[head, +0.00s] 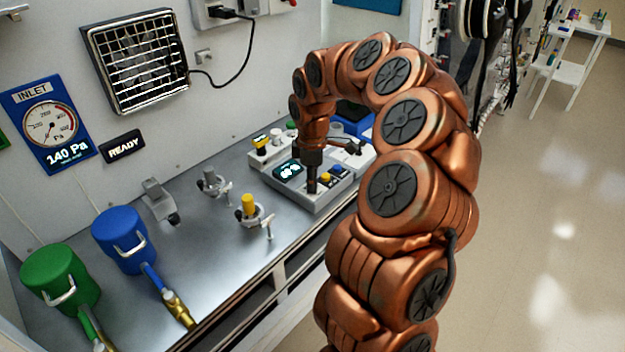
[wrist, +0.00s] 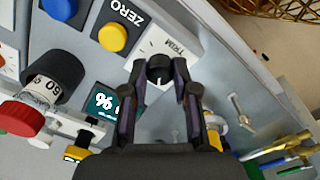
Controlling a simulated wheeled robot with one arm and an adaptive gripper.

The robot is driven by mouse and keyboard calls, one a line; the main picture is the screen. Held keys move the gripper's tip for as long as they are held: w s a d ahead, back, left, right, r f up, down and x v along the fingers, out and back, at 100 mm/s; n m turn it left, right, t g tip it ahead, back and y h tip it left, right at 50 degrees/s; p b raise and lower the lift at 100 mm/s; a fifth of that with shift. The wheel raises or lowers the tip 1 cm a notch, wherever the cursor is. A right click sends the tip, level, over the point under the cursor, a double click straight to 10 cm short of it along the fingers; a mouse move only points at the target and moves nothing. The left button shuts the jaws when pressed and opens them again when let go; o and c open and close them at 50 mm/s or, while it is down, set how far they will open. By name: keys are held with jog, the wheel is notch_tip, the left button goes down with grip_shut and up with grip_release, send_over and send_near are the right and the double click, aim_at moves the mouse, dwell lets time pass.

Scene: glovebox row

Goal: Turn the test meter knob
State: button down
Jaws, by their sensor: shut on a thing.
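The test meter (head: 325,198) is a grey sloped box near the bench's front edge in the head view. Its lit display (head: 288,169) also shows upside down in the wrist view (wrist: 103,104). The black knob (wrist: 158,68) stands beside the TRIM label in the wrist view. My gripper (wrist: 159,72) has its two fingers on either side of this knob and is shut on it. In the head view my gripper (head: 311,188) points down onto the meter and hides the knob. A yellow button (wrist: 113,38) by the ZERO label and a blue button (wrist: 60,8) are close by.
A white unit with a yellow-topped part (head: 260,141) stands behind the meter. Clamps, one with a yellow top (head: 249,206), stand left of it. Blue (head: 122,240) and green (head: 58,277) canisters are at the left.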

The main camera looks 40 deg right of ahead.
jog(key=c, duration=0.9)
grip_release()
notch_tip(320, 180, up, 12)
jog(key=shift+r, duration=0.1)
